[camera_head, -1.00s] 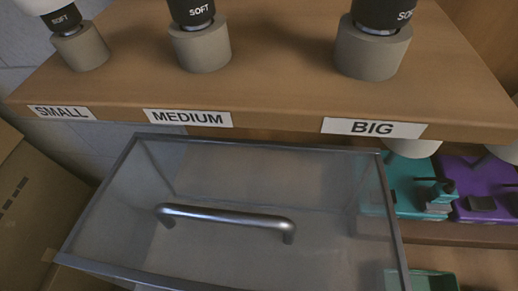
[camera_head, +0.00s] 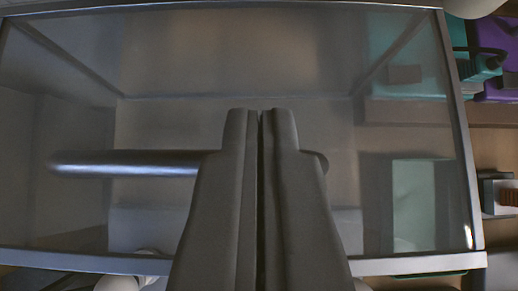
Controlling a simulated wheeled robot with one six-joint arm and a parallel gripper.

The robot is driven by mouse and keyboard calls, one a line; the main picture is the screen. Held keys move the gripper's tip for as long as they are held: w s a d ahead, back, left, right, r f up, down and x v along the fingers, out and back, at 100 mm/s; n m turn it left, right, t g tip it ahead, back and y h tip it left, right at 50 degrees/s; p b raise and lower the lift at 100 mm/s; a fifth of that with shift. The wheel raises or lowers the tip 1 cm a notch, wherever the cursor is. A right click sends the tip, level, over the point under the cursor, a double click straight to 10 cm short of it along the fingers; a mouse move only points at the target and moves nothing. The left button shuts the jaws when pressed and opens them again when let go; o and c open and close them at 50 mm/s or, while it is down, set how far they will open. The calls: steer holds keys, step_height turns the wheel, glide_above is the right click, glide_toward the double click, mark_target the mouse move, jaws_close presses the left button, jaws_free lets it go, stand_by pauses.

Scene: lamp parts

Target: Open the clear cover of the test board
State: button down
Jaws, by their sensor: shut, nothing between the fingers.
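The clear cover (camera_head: 235,50) of the test board fills most of the view, a see-through panel in a grey metal frame. It looks closed. Its metal bar handle (camera_head: 125,164) runs level across the left and middle. My gripper (camera_head: 261,112) is in front of the cover, with its fingers together and nothing between them. The fingers hide the right part of the handle, whose right end shows just past them. I cannot tell whether they touch the handle or the cover.
Teal (camera_head: 475,65) and purple (camera_head: 495,38) parts sit at the upper right, outside the frame. A small grey block with a brown piece (camera_head: 498,195) stands at the right. White rounded things show below the cover's lower edge.

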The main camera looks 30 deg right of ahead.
steer(key=shift+w+d+f, duration=0.25)
steer(key=shift+w+f, duration=0.1)
steer(key=shift+f, duration=0.1)
steer(key=s+a+r+t+h, duration=0.1)
steer(key=s+a+t, duration=0.1)
steer(key=s+a, duration=0.2)
steer(key=shift+s+r, duration=0.15)
steer(key=shift+s, duration=1.05)
steer(key=shift+a, duration=0.1)
